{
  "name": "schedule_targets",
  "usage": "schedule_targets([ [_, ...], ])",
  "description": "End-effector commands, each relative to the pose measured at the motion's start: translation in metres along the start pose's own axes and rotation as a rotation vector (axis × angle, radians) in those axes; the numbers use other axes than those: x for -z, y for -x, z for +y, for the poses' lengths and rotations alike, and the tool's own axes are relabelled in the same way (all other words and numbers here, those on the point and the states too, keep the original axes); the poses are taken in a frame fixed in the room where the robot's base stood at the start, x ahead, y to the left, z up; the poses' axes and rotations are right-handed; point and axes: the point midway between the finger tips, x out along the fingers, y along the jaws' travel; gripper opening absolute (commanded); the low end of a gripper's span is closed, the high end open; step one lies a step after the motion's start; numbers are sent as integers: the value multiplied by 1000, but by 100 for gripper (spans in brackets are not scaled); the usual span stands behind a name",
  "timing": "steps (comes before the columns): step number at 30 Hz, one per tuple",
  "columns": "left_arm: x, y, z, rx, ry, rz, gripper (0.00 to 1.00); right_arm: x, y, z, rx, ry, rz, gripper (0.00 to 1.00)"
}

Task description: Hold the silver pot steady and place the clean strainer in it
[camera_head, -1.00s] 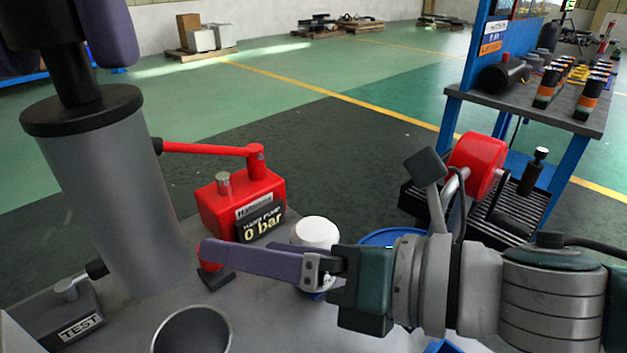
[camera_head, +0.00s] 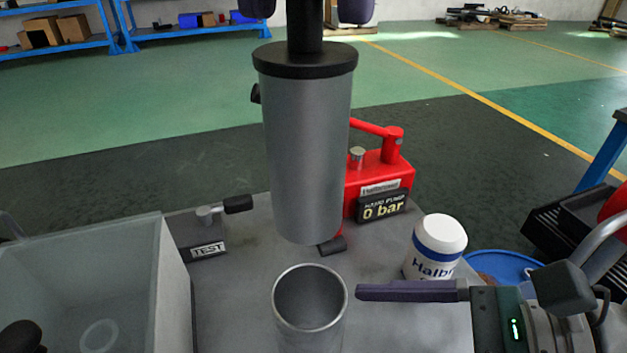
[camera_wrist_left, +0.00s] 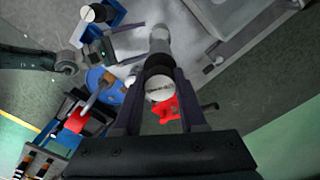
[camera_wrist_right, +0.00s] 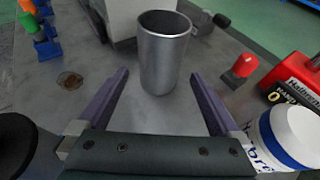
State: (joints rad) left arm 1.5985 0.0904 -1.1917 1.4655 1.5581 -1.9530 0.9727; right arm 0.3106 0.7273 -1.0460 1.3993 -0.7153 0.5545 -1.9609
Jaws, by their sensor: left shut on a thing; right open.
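The strainer (camera_head: 305,150) is a grey cylinder with a black cap and a black stem. It hangs upright above the silver pot (camera_head: 310,325), its lower end apart from the pot and a little behind its rim in the head view. My left gripper (camera_head: 307,12) is shut on the black stem at the top edge. The pot is an open metal cylinder standing on the table, its lower part cut off in the head view. My right gripper (camera_wrist_right: 160,80) is open, and the pot (camera_wrist_right: 163,55) stands ahead of its fingers. The strainer's inside is hidden.
A red hand pump (camera_head: 380,178) reading 0 bar stands behind the strainer. A white can (camera_head: 437,247) stands close behind my right gripper. A TEST block (camera_head: 205,245) and a clear tank (camera_head: 160,270) are on the left. A blue tub (camera_head: 500,265) is at the right.

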Motion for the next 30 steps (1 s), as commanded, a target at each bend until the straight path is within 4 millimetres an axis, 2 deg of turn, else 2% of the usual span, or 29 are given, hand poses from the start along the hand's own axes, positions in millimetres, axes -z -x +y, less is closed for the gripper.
schedule_targets([
  [3,0,0,0,0,0,0,0,-2,-26,0,-1,0,-3,100],
  [10,0,0,0,0,0,0,0,-1,-59,0,0,-1,-2,100],
  [15,0,0,0,0,0,0,0,-1,-69,0,0,0,-1,100],
  [23,0,0,0,0,0,0,0,-1,-70,0,0,0,0,100],
  [30,0,0,0,0,0,0,0,-1,-69,0,0,0,0,74],
])
